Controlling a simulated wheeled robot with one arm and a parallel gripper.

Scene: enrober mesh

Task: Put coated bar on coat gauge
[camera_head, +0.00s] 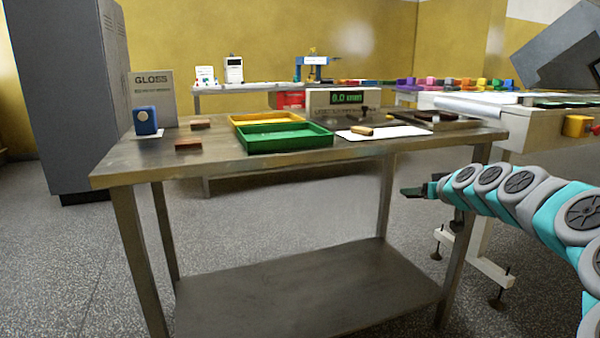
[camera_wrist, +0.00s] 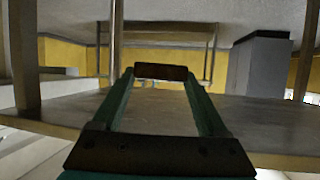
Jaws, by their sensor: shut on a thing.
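The coat gauge (camera_head: 343,97) stands at the back of the steel table, a pale box with a green numeric display and a low dark part in front. My gripper (camera_head: 415,191) hangs low at the right, off the table's right front side and below its top. In the wrist view my gripper (camera_wrist: 160,76) is shut on a dark brown coated bar (camera_wrist: 161,71), held crosswise between the fingertips. In the head view the bar is too small and dark to make out clearly. Two other brown bars (camera_head: 189,144) lie on the table's left side.
A green tray (camera_head: 290,137) and a yellow tray (camera_head: 268,117) sit mid-table (camera_head: 130,167). A blue device (camera_head: 145,120) and a gloss sign (camera_head: 152,85) stand left. A conveyor (camera_head: 535,118) borders the right.

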